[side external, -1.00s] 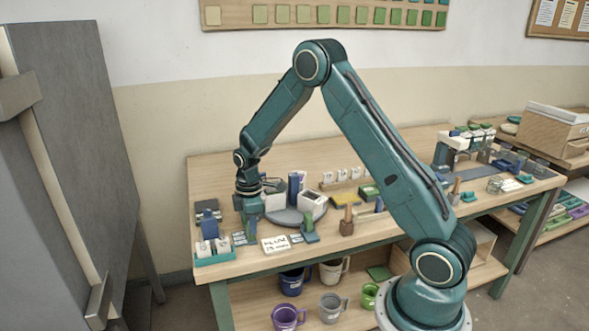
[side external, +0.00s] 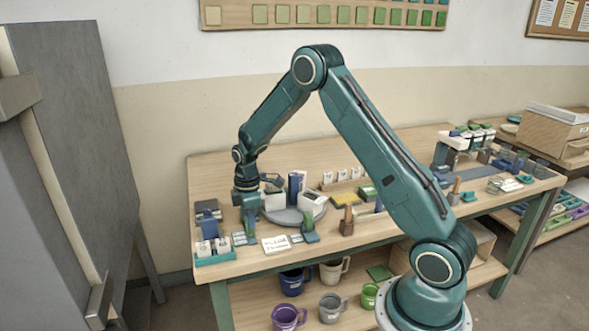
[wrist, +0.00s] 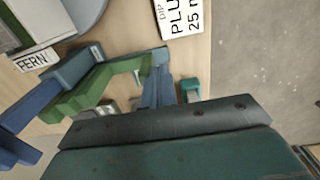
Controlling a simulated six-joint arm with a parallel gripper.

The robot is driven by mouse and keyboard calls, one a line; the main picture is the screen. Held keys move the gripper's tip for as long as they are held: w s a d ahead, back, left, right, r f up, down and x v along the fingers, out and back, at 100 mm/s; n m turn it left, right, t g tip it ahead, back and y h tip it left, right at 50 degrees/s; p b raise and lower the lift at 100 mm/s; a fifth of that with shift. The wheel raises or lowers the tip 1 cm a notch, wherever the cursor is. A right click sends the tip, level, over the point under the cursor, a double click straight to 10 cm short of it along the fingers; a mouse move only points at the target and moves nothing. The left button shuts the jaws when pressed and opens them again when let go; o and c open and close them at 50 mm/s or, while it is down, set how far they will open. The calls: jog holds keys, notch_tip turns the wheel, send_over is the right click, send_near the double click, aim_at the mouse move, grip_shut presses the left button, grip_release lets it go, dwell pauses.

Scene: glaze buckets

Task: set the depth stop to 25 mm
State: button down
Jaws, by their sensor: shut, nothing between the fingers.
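My gripper (side external: 249,217) is shut and empty, low over the left front of the bench by the turntable. In the wrist view its narrow blue-grey fingers (wrist: 160,88) point away from the dark plate. Close to their left is a green bracket (wrist: 92,90) with blue parts, which looks like the depth stop. Whether the fingers touch it, I cannot tell. Its setting and any scale are not readable. A white card (wrist: 182,17) shows partly, with "DIP", "PLU" and "25 m"; in the side view the card (side external: 275,244) lies at the front edge.
A grey turntable (side external: 293,217) holds white buckets (side external: 313,200). A teal tray (side external: 216,258) with white containers stands at the front left corner. A small green and blue stand (side external: 309,229) and a brown block (side external: 346,226) stand to the right. Mugs (side external: 332,306) stand on the lower shelf.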

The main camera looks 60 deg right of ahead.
jog(key=shift+r, duration=0.15)
notch_tip(320, 180, up, 7)
jog(key=shift+s+a, duration=0.15)
dwell(0.8)
